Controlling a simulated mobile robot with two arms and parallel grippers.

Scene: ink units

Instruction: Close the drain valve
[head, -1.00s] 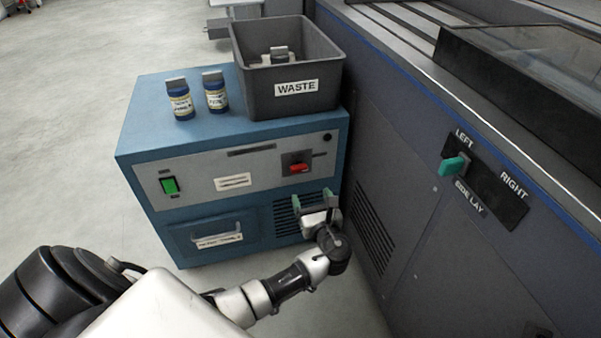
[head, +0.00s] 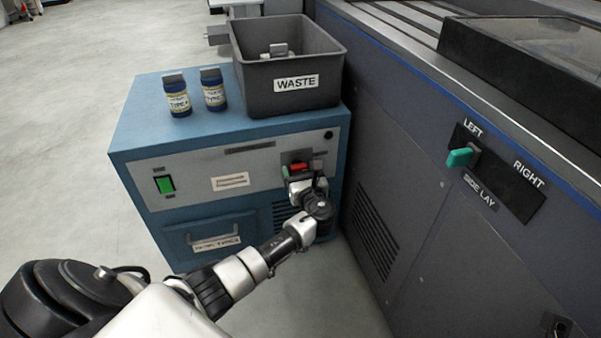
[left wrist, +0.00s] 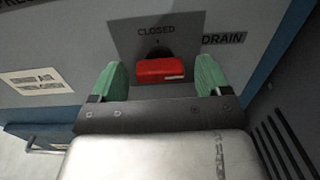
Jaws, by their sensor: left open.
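The drain valve has a red handle (head: 299,168) on a dark plate on the front of the blue cabinet (head: 130,135). In the left wrist view the red handle (left wrist: 160,70) lies across, below the word CLOSED, with DRAIN printed to its right. My left gripper (head: 301,170) is at the valve, its green fingers apart. In the left wrist view the fingers (left wrist: 160,78) stand on either side of the handle, with a gap on each side. The lower part of the plate is hidden behind my gripper. My right gripper is not in view.
A grey WASTE bin (head: 296,101) and two labelled bottles (head: 177,96) stand on the cabinet. A green switch (head: 165,185) and a drawer (head: 215,236) are on its front. The large grey machine (head: 400,190) with a green SIDE LAY knob (head: 460,157) stands close on the right.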

